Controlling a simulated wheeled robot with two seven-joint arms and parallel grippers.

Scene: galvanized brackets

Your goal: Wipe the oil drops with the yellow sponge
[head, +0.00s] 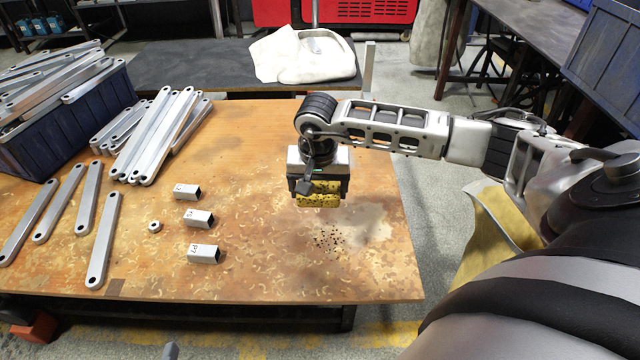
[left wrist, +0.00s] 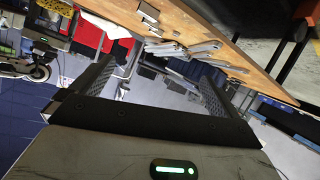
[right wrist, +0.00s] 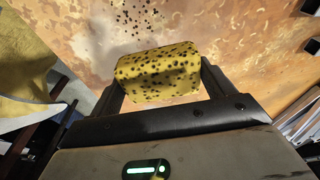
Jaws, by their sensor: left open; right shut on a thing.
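The yellow sponge (head: 318,200) with dark specks is held in my right gripper (head: 318,186), above the wooden table, just behind the oil drops. The sponge also shows between the fingers in the right wrist view (right wrist: 158,75). The oil drops (head: 329,238) are a cluster of small dark spots on the table's right part; they also show beyond the sponge in the right wrist view (right wrist: 138,16). My left gripper (left wrist: 108,78) is open and empty, seen only in the left wrist view, away from the sponge.
The wooden table (head: 260,260) holds three short square tubes (head: 199,219), a nut (head: 154,226) and several flat metal bars (head: 103,240). A blue crate (head: 60,130) heaped with bars stands at the left. A pale cloth (head: 300,58) lies on the dark table behind. Room around the drops is clear.

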